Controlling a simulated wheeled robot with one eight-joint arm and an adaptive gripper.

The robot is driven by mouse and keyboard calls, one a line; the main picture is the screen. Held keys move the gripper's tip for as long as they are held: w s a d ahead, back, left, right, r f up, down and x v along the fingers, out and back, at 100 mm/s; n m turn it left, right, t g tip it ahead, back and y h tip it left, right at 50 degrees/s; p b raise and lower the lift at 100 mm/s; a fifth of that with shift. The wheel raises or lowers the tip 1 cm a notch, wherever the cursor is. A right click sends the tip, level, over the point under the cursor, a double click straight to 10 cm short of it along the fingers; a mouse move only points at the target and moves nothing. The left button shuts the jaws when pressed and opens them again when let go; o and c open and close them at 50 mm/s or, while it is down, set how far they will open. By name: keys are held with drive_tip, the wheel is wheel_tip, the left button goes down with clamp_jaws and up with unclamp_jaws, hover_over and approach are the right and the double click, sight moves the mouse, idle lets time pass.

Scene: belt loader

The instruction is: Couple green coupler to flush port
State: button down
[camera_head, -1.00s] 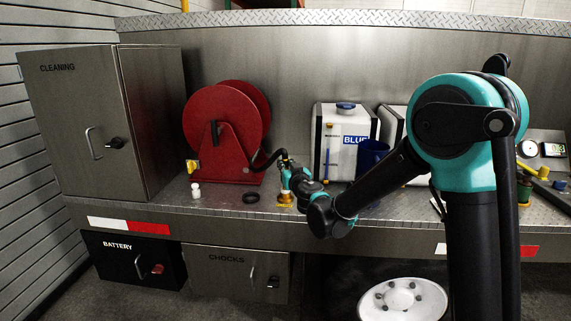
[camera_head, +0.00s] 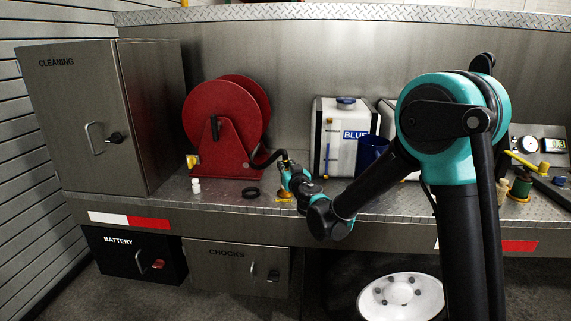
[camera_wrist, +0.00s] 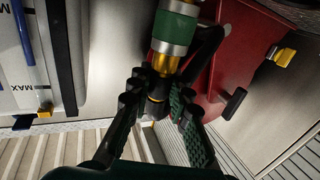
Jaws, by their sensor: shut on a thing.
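The green coupler (camera_wrist: 174,30) shows in the wrist view as a green sleeve between metal bands, with brass and black parts below it. My gripper (camera_wrist: 160,100) has its dark fingers on either side of these brass and black parts and is shut on the coupler. In the head view my gripper (camera_head: 288,178) is low over the deck, right of the red reel. A yellow-brass piece (camera_head: 285,197) shows at the deck just beneath it. I cannot tell whether this is the flush port or whether the coupler touches it. My gripper hides most of the coupler there.
The red hose reel (camera_head: 226,130) stands close left, its black hose (camera_head: 266,160) reaching toward my gripper. A white tank (camera_head: 342,150) and blue container (camera_head: 372,150) stand right. A black ring (camera_head: 250,192) and small white bottle (camera_head: 196,186) lie nearer the left.

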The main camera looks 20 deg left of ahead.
drive_tip(key=shift+f, duration=0.2)
drive_tip(key=c, duration=1.3)
unclamp_jaws()
drive_tip(key=v, duration=1.2)
